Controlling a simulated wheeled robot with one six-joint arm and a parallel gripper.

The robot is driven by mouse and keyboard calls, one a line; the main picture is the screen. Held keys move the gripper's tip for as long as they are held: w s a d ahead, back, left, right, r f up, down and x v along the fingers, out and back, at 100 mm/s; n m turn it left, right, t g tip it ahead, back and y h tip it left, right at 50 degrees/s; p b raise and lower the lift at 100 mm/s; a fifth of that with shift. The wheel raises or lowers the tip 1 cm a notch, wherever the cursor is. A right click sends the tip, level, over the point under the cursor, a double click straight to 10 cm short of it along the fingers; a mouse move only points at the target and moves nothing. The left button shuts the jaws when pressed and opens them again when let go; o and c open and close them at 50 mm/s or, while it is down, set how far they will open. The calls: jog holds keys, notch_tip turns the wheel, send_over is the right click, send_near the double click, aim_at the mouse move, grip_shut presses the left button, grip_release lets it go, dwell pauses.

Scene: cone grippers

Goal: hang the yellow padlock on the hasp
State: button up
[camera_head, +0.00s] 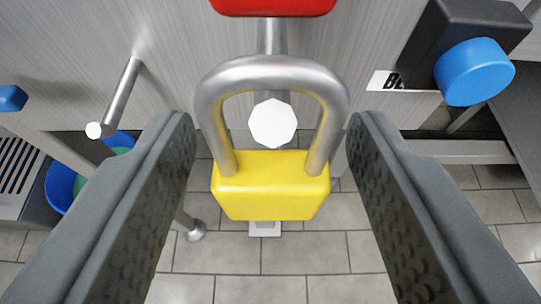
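The yellow padlock (270,187) is upright in the middle of the view, with its silver shackle upward. A metal peg with a white faceted end (272,122) comes from the grey panel behind, and that end shows inside the shackle loop. The shackle's top crosses over the peg's rod, so the padlock appears to hang around it; whether they touch is hard to tell. I cannot tell if this peg is the hasp. My gripper (271,135) is open, with one dark finger on each side of the padlock and small gaps showing on both sides.
A red object (272,6) is just above the padlock, cut off by the top edge. A similar peg (122,92) sticks out at left, above a blue bucket (62,186). A blue knob (474,72) on a dark box stands at right. Tiled floor lies below.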

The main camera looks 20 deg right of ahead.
jog(key=shift+s, duration=0.1)
jog(key=v, duration=1.7)
jog(key=d+r+n+t+y, duration=0.1)
jog(key=d+r+t+y, duration=0.3)
jog(key=r, duration=1)
jog(key=d+r+y, duration=0.2)
jog(key=d+r, duration=0.5)
jog(key=r, duration=0.6)
jog(key=s+d+r+n, duration=0.1)
jog(key=s+d+r, duration=0.6)
jog(key=s, duration=0.3)
jog(key=s+d+r+n+h, duration=0.1)
jog(key=s+d+r+n, duration=0.1)
jog(key=s+d+r, duration=0.5)
jog(key=s+r, duration=0.1)
jog(key=s, duration=0.3)
jog(key=shift+s+d+t, duration=0.2)
jog(key=shift+s+t, duration=0.1)
jog(key=shift+s, duration=0.05)
jog(key=shift+a+r, duration=0.1)
